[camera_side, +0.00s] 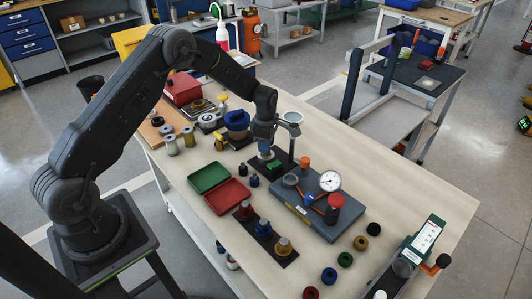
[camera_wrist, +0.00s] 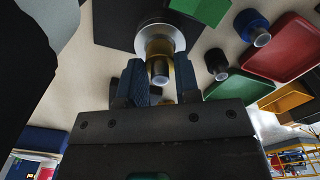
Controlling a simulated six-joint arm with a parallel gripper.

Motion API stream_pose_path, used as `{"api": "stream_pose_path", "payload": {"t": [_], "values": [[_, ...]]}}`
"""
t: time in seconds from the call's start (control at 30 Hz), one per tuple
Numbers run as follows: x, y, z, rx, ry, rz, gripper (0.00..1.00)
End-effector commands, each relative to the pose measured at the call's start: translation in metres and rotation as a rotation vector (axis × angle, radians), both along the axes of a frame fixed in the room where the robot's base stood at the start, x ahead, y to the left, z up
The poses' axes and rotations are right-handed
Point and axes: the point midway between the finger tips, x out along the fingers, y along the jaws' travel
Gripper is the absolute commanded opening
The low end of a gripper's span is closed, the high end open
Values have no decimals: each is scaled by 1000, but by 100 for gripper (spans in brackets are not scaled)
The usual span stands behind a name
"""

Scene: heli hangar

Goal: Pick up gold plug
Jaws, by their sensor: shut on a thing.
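The gold plug (camera_wrist: 158,48) shows in the wrist view between my fingertips, with a silver round flange at one end and a dark tip towards me. My gripper (camera_wrist: 160,82) is shut on it, one blue-grey finger on each side. In the side view my gripper (camera_side: 265,152) points down over the black base plate of a stand, and its fingers mostly hide the plug. I cannot tell whether the plug touches the plate.
A black plug (camera_wrist: 215,62) and a blue plug (camera_wrist: 252,27) stand close by. An open green and red case (camera_side: 227,196) lies to the left. A grey fixture with a dial gauge (camera_side: 330,181) stands to the right. A dark rack (camera_side: 266,240) holds red, blue and gold pieces.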

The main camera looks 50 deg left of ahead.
Motion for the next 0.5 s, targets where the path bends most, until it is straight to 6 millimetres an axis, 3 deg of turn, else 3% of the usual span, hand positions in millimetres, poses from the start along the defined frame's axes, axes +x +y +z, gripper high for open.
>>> {"api": "stream_pose_path", "payload": {"t": [0.5], "values": [[0,0,31,0,-2,0,6]]}}
